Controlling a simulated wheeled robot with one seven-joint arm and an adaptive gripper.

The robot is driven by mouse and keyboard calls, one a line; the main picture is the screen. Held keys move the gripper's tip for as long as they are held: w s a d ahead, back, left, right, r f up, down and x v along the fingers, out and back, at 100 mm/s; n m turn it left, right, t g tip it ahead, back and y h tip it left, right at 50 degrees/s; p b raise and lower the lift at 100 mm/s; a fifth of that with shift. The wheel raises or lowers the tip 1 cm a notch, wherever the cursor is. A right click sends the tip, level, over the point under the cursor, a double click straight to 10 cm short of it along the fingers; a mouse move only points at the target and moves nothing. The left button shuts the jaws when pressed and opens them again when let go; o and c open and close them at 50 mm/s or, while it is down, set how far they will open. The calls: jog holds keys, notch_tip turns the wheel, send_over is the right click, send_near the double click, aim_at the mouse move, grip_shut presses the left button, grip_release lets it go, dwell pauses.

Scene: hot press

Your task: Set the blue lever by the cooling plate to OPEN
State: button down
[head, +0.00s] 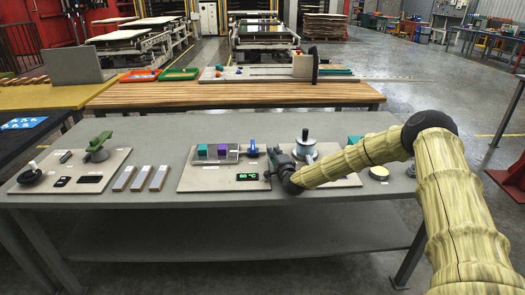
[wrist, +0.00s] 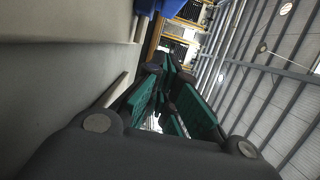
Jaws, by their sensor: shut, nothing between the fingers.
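The blue lever (head: 253,148) stands upright on the middle board, just right of a grey tray (head: 230,160) that holds a teal block and a purple block. This tray looks like the cooling plate, but I cannot be sure. My gripper (head: 273,153) is just right of the lever, low over the board; I cannot tell whether it touches. In the wrist view my gripper (wrist: 165,68) has its teal-padded fingers shut with nothing held. A blue part, probably the lever (wrist: 170,6), shows at the top edge there, beyond the fingertips. The lever's label is too small to read.
A green display reading 60 °C (head: 248,177) lies in front of the lever. A pale round device with a dark knob (head: 306,146) stands right of my gripper. Three grey-topped bars (head: 142,178) lie left of the board. The grey table (head: 160,135) is clear behind them.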

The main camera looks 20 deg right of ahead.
aim_at(253, 147)
jog(key=shift+w+a, duration=0.15)
jog(key=shift+w, duration=0.45)
jog(key=shift+w+a, duration=0.15)
jog(key=shift+w, duration=0.4)
jog(key=shift+w+a+p, duration=0.25)
jog(key=shift+a+p, duration=0.25)
jog(key=shift+a, duration=0.5)
jog(key=shift+w+a, duration=0.2)
jog(key=shift+a, duration=0.35)
jog(key=shift+s+a+f, duration=0.1)
jog(key=shift+a, duration=0.05)
